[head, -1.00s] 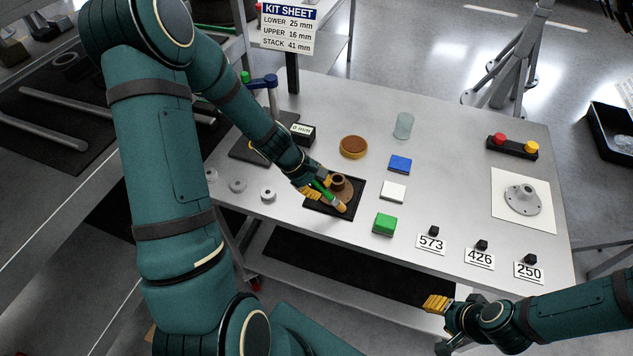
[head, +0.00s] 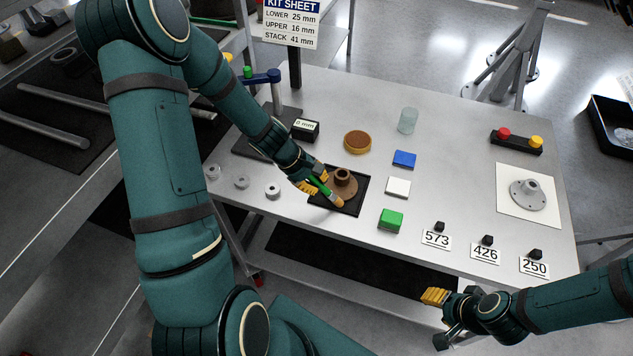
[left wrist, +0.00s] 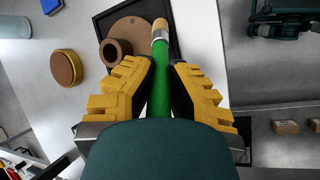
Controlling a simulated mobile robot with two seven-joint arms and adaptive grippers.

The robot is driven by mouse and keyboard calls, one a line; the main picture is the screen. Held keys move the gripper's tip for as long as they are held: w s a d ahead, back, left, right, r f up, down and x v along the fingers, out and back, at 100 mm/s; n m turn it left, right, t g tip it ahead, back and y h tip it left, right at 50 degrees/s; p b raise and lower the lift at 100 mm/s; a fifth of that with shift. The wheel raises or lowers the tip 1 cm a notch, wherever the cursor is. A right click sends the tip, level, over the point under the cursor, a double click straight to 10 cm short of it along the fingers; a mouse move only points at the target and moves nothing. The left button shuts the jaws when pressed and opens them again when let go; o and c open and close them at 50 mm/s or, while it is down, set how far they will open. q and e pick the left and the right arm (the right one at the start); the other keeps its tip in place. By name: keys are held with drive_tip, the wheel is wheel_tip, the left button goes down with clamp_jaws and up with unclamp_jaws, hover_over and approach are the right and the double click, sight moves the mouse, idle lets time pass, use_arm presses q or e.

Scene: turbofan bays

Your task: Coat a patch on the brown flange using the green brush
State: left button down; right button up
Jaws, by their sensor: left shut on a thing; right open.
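My left gripper (head: 314,184) is shut on the green brush (head: 323,189), which also shows between the yellow fingers in the left wrist view (left wrist: 171,85). The brush's tan tip (left wrist: 160,30) lies over the near side of the brown flange (head: 345,181); I cannot tell whether it touches. The flange has a raised hollow hub and sits on a black tray (head: 357,199). In the left wrist view the flange (left wrist: 131,31) is partly hidden by the brush. My right gripper (head: 436,310) is open and empty, off the table's front edge.
A grey flange (head: 528,195) lies on a white sheet. Small metal rings (head: 241,181) lie at the left.

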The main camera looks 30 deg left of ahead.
use_arm(q)
drive_tip(key=shift+s+a+r+p, duration=0.1)
drive_tip(key=shift+a+r+p, duration=0.15)
drive_tip(key=shift+a, duration=0.2)
drive_tip(key=shift+s+a+r+p, duration=0.1)
drive_tip(key=shift+a+r+p, duration=0.1)
drive_tip(key=shift+a, duration=0.25)
drive_tip(key=r, duration=0.1)
drive_tip(key=r+p, duration=0.2)
drive_tip(key=r, duration=0.1)
drive_tip(key=shift+d, duration=0.35)
drive_tip(key=shift+r+p, duration=0.3)
drive_tip(key=shift+r, duration=0.15)
drive_tip(key=shift+a+r+p, duration=0.2)
drive_tip(key=shift+r+p, duration=0.4)
drive_tip(key=shift+r, duration=0.4)
drive_tip(key=shift+d+r, duration=0.1)
drive_tip(key=shift+r, duration=0.25)
drive_tip(key=shift+w+r, duration=0.1)
drive_tip(key=shift+r, duration=0.15)
use_arm(e)
wheel_tip(320, 180, up, 5)
drive_tip(key=shift+a+r, duration=0.1)
use_arm(q)
drive_tip(key=shift+d+r, duration=0.1)
drive_tip(key=shift+r, duration=0.05)
use_arm(e)
drive_tip(key=shift+a, duration=0.1)
